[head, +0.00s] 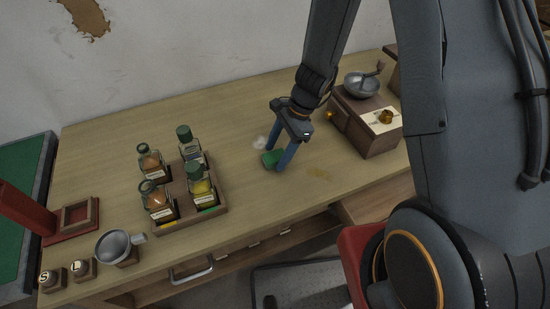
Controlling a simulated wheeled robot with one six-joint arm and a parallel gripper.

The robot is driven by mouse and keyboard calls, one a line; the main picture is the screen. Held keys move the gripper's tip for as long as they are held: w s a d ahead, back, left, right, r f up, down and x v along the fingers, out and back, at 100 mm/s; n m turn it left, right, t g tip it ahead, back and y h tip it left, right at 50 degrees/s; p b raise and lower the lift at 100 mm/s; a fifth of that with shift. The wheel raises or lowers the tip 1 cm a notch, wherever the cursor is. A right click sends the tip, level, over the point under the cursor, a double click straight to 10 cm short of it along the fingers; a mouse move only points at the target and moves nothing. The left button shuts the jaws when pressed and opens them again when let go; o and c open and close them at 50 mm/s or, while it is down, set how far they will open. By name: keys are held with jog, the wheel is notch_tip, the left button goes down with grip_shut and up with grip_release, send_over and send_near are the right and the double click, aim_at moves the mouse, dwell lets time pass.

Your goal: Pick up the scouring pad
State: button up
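The scouring pad (270,159) is a small green block on the wooden table, in the middle of the head view. My gripper (276,160) points down over it with its two blue fingers wide apart. The fingertips are low, one on each side of the pad and close to the tabletop. The right finger hides part of the pad. I cannot tell whether either finger touches it.
A whitish tuft (260,142) lies just behind the pad. A coffee grinder (366,117) stands to the right. A wooden rack (212,214) with several corked or capped jars stands to the left. The table's back left is clear.

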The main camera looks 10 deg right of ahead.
aim_at(277, 156)
jog(key=c, duration=1.1)
jog(key=shift+o, duration=0.2)
notch_tip(277, 156, up, 10)
jog(key=b, duration=0.1)
jog(key=shift+b, duration=0.3)
jog(key=o, duration=0.5)
jog(key=shift+c, duration=1.6)
jog(key=shift+s, duration=0.1)
